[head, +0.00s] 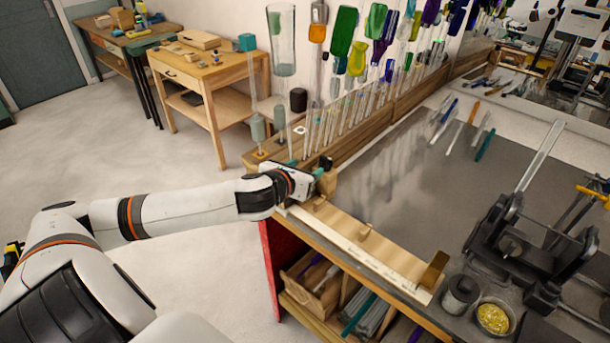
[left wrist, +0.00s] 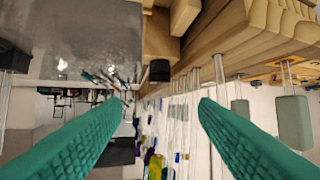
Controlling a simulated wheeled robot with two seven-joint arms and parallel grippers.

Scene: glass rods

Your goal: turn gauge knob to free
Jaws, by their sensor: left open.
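The gauge (head: 372,252) is a pale wooden strip with a scale along the bench's front edge, with small wooden blocks on it and a brass-coloured stop at its near right end. A small black knob (head: 327,162) shows at its far left end, beside my left gripper (head: 318,174). In the left wrist view the black knob (left wrist: 160,70) sits on a wooden block and appears between the two teal fingers of my left gripper (left wrist: 160,106). The fingers are wide apart and empty, and I see no contact with the knob. My right gripper is not in view.
A wooden rack (head: 392,98) of upright glass rods and coloured bottles stands close behind my left gripper. Loose rods (head: 485,143) lie on the grey bench top (head: 405,195). A black clamp fixture (head: 510,245), a metal jar (head: 460,294) and a yellow-filled bowl (head: 492,318) are at right.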

